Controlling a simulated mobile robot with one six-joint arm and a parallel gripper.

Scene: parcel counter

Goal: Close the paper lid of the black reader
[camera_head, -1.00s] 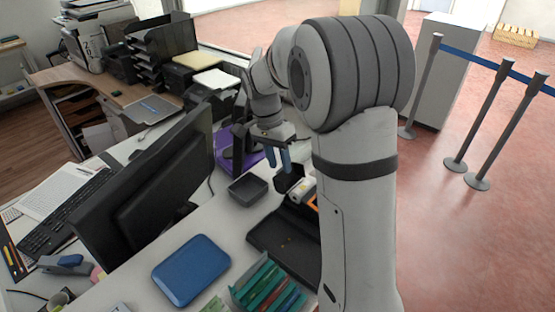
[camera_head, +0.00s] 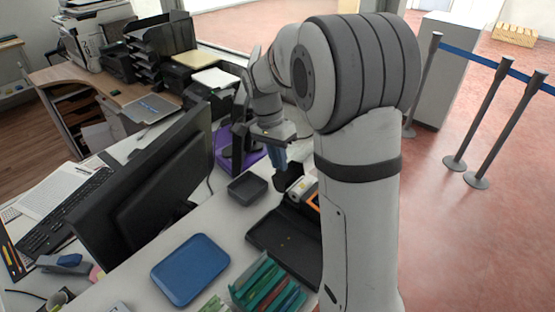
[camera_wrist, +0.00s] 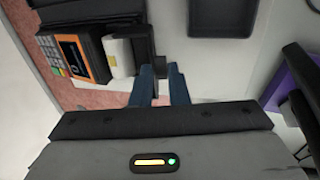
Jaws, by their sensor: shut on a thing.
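The black reader (camera_wrist: 84,20) is at the upper left of the wrist view, with an orange-framed screen (camera_wrist: 82,58) and a keypad (camera_wrist: 55,58). A white paper roll (camera_wrist: 118,58) shows in its open paper bay. The black paper lid (camera_wrist: 141,42) stands open beside the roll. My gripper (camera_wrist: 160,68) has its blue fingers shut on the lid's edge. In the head view, my gripper (camera_head: 275,166) is above the lid (camera_head: 284,182), by the roll (camera_head: 297,187); my arm hides much of the reader.
A small dark tray (camera_head: 248,188) lies left of the reader. A black tray (camera_head: 288,242), a blue tray (camera_head: 190,269) and a rack of coloured folders (camera_head: 268,287) are nearer. A purple-based device (camera_head: 228,150) and a monitor (camera_head: 150,190) stand left.

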